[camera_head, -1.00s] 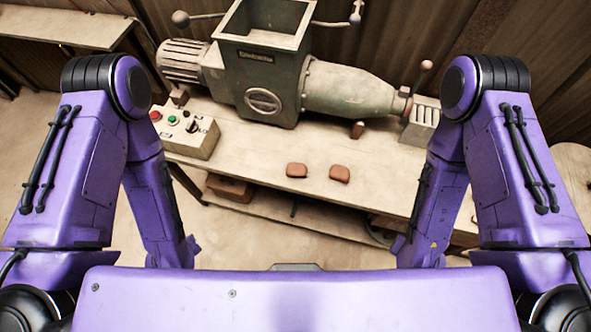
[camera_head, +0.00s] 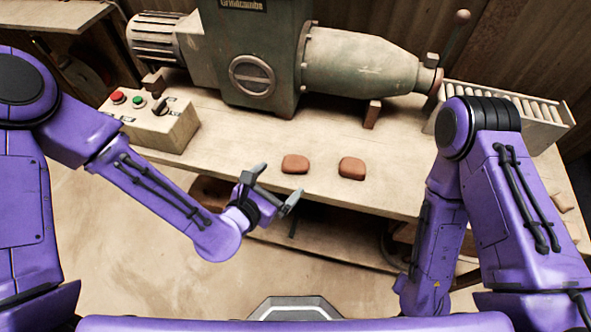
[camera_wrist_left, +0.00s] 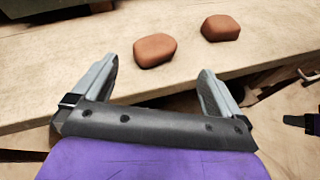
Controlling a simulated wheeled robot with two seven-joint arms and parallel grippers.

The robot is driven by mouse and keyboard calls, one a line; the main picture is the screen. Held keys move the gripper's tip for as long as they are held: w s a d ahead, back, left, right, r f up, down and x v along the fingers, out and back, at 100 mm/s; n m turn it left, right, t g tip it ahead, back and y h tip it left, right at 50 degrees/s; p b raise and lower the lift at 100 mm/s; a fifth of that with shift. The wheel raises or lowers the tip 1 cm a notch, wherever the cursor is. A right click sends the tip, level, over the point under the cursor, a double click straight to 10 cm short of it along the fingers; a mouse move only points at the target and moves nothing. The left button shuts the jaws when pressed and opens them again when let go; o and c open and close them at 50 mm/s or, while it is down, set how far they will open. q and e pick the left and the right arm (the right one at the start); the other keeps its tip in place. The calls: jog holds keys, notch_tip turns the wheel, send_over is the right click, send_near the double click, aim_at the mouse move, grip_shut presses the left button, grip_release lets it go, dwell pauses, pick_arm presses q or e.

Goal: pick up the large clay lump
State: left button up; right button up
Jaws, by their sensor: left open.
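Two reddish-brown clay lumps lie apart near the front edge of the bench: a left lump (camera_head: 295,163) and a right lump (camera_head: 352,168). They look close in size; I cannot tell surely which is the large one. My left gripper (camera_head: 278,186) is open and empty, just in front of the bench edge and nearest the left lump. In the left wrist view the left lump (camera_wrist_left: 155,50) lies beyond and between the open fingers, touching neither. The right lump (camera_wrist_left: 220,28) is farther off to the right.
A green machine (camera_head: 262,60) with a tapered barrel stands at the back of the bench (camera_head: 232,147). A control box (camera_head: 150,122) with red and green buttons is at left, a slatted roller rack (camera_head: 510,108) at right. The bench around the lumps is clear.

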aim_at(293, 164)
pick_arm(q)
jog(key=shift+n, duration=0.9)
jog(key=x, duration=0.3)
jog(key=p+x, duration=0.1)
jog(key=x, duration=0.6)
jog(key=shift+w+a+f+p, duration=0.2)
jog(key=shift+w+p, duration=0.1)
jog(key=shift+w, duration=0.1)
jog(key=c, duration=1.1)
